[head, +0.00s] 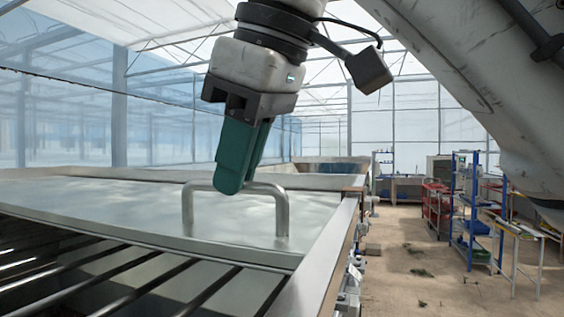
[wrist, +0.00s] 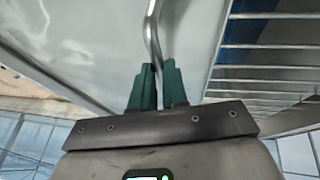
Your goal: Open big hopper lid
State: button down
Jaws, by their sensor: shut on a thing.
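The big hopper lid (head: 130,205) is a broad, shiny metal panel in the head view, lying over the hopper behind a row of dark bars. A bent metal handle (head: 281,215) stands up from its front right part. My gripper (head: 232,188), with green fingers, points down and is shut on the top bar of the handle. In the wrist view, the handle (wrist: 152,30) runs in between the green fingertips of my gripper (wrist: 155,72), and the lid surface (wrist: 80,35) lies to its left. The fingers hide the middle of the handle.
Dark metal bars (head: 150,282) span the opening in front of the lid. The hopper's metal side edge (head: 322,255) runs along the right. Beyond it is open floor (head: 405,270) with a blue-framed rack (head: 475,200) and a red cart (head: 437,205) farther right.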

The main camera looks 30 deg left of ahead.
jog(key=shift+s+d+r, duration=0.1)
jog(key=shift+s, duration=0.25)
jog(key=c, duration=1.4)
grip_release()
jog(key=shift+w, duration=0.25)
jog(key=shift+o, duration=1.3)
jog(key=v, duration=1)
jog(key=shift+d+r, duration=0.15)
jog(key=shift+r, duration=0.1)
jog(key=shift+s+d, duration=0.1)
